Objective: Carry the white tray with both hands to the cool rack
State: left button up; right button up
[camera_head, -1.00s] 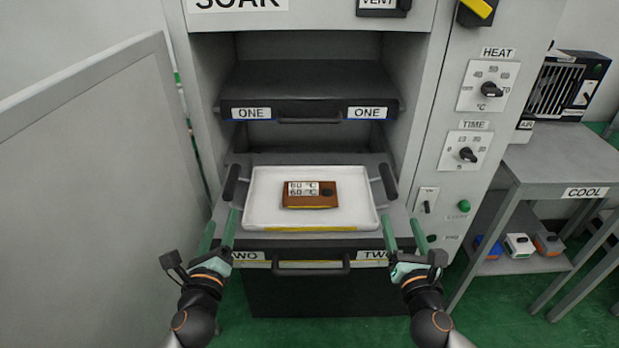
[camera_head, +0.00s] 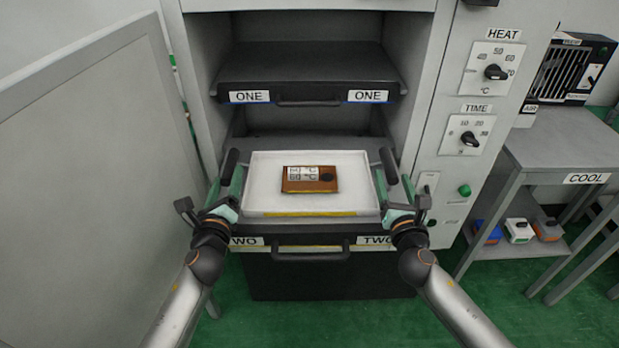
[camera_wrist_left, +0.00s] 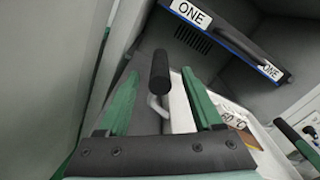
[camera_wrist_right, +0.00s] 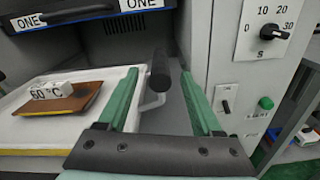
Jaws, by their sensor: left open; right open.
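The white tray (camera_head: 270,206) sits on the pulled-out lower shelf marked TWO, with a brown block (camera_head: 310,180) labelled 60 °C lying in it. Black handles stick out at its left (camera_head: 230,164) and right (camera_head: 389,165) sides. My left gripper (camera_head: 225,185) is open at the left handle; in the left wrist view that handle (camera_wrist_left: 159,75) stands between the open fingers. My right gripper (camera_head: 395,188) is open at the right handle; in the right wrist view the handle (camera_wrist_right: 161,70) stands between its fingers. The cool rack (camera_head: 565,150) is at the right, marked COOL.
An upper shelf marked ONE (camera_head: 308,75) is above the tray inside the cabinet. An open door (camera_head: 95,180) stands at the left. The panel with HEAT and TIME dials (camera_head: 480,100) is at the right. A fan unit (camera_head: 572,70) stands behind the rack's mostly clear top.

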aim_at(231, 166)
pick_arm(q)
jog(key=shift+w, duration=2.65)
pick_arm(e)
jog(key=shift+w, duration=2.65)
pick_arm(q)
jog(key=shift+c, duration=0.2)
pick_arm(e)
jog(key=shift+c, duration=0.2)
pick_arm(q)
grip_shut()
pick_arm(e)
grip_shut()
pick_arm(q)
jog(key=shift+r, duration=0.1)
